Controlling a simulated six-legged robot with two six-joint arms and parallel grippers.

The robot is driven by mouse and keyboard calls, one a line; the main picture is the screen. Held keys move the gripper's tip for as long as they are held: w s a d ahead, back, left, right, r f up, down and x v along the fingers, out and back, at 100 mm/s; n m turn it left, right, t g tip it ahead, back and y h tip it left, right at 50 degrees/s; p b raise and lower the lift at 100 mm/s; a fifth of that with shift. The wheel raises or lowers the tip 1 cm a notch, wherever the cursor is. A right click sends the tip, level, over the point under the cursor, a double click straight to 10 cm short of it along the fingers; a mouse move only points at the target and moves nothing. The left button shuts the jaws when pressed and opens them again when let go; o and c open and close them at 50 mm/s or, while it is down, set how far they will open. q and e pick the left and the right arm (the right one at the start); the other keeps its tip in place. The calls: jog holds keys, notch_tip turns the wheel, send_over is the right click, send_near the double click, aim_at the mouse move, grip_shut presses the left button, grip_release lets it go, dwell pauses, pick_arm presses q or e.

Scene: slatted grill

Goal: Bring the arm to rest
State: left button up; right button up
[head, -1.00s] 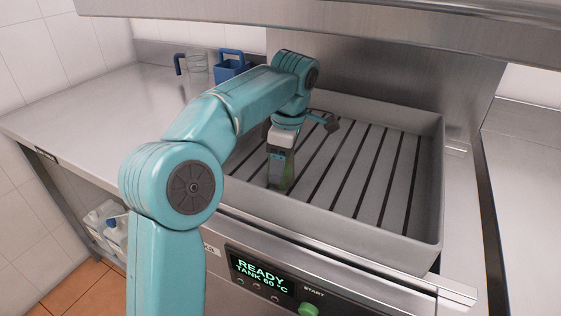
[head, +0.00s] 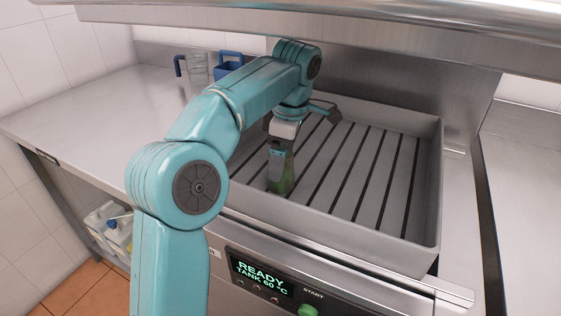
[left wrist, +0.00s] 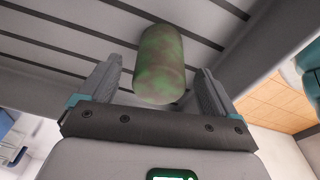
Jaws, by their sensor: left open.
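My left arm reaches in from the lower left in the head view, with its left gripper (head: 280,182) pointing down into the slatted grill basin (head: 441,150). In the left wrist view the two fingers of the gripper (left wrist: 160,85) stand wide apart. A mottled green and brown cylinder (left wrist: 161,62) lies between and beyond the fingertips, with visible gaps to both fingers. In the head view the cylinder is mostly hidden behind the gripper. My right gripper does not show.
A clear jug (head: 196,68) and a blue container (head: 229,66) stand on the left steel counter (head: 90,110). A steel hood edge (head: 330,30) hangs above. The control panel reads READY with a green start button (head: 308,310). White jugs (head: 115,232) sit below the counter.

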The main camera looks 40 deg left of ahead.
pick_arm(q)
jog(key=r+p, duration=0.1)
jog(key=r, duration=0.1)
jog(key=r+p, duration=0.1)
jog(key=r, duration=0.2)
jog(key=d+r+p, duration=0.1)
jog(key=r, duration=0.2)
jog(key=shift+w+r+p, duration=0.2)
jog(key=shift+r+p, duration=0.05)
jog(key=shift+p, duration=0.1)
jog(key=shift+a, duration=0.15)
